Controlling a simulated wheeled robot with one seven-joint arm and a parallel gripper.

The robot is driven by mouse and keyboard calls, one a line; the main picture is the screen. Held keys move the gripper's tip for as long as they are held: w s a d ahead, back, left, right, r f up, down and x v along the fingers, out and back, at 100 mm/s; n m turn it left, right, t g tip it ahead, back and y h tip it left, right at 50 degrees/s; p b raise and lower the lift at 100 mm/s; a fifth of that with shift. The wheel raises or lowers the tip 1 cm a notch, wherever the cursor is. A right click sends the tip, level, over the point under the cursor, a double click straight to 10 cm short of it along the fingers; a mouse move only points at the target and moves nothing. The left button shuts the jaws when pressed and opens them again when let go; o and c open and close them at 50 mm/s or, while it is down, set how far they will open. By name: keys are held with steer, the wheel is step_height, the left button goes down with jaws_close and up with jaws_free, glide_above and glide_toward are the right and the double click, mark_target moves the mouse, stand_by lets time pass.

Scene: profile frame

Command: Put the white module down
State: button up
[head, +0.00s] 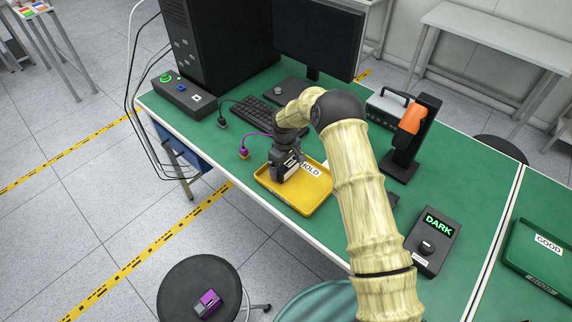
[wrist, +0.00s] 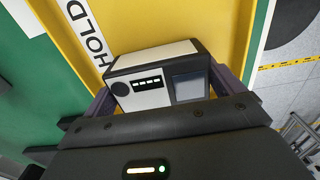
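The white module (wrist: 150,92), with a black side, a round dark spot and a grey screen, sits between the two fingers of my gripper (wrist: 163,95). The fingers press close on both its sides. In the head view my gripper (head: 284,172) points down over the left part of the yellow HOLD tray (head: 308,208), and the module (head: 279,172) is partly hidden by it. In the wrist view the yellow tray (wrist: 200,18) lies directly behind the module. I cannot tell whether the module touches the tray floor.
A purple-plugged cable (head: 244,153) lies just left of the tray. A keyboard (head: 254,113) and a black stand with an orange tool (head: 408,135) are behind. A DARK box (head: 432,240) and a green GOOD tray (head: 538,252) are right. A purple module (head: 207,303) lies on a stool.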

mark_target(286, 163)
steer(key=shift+a, duration=0.15)
steer(key=shift+r, duration=0.2)
step_height(286, 163, up, 12)
steer(key=b, duration=0.2)
steer(key=shift+b, duration=0.35)
stand_by(0.4)
steer(key=s+d+r+m+t, duration=0.1)
steer(key=s+d+r+m, duration=0.15)
steer(key=s+d, duration=0.25)
steer(key=s+d+r+m, duration=0.2)
steer(key=s+d+r, duration=0.2)
steer(key=s+d, duration=0.2)
steer(key=s+d+m, duration=0.2)
steer(key=s+d, duration=0.1)
steer(key=s, duration=0.2)
steer(key=s+d+r+m+t, duration=0.1)
steer(key=s+d+m, duration=0.1)
steer(key=s, duration=0.4)
steer(key=s+d+m, duration=0.2)
steer(key=s+d, duration=0.1)
steer(key=s, duration=0.3)
steer(key=shift+s+d+r+t, duration=0.2)
steer(key=shift+d+r+t, duration=0.1)
steer(key=shift+d+r, duration=0.1)
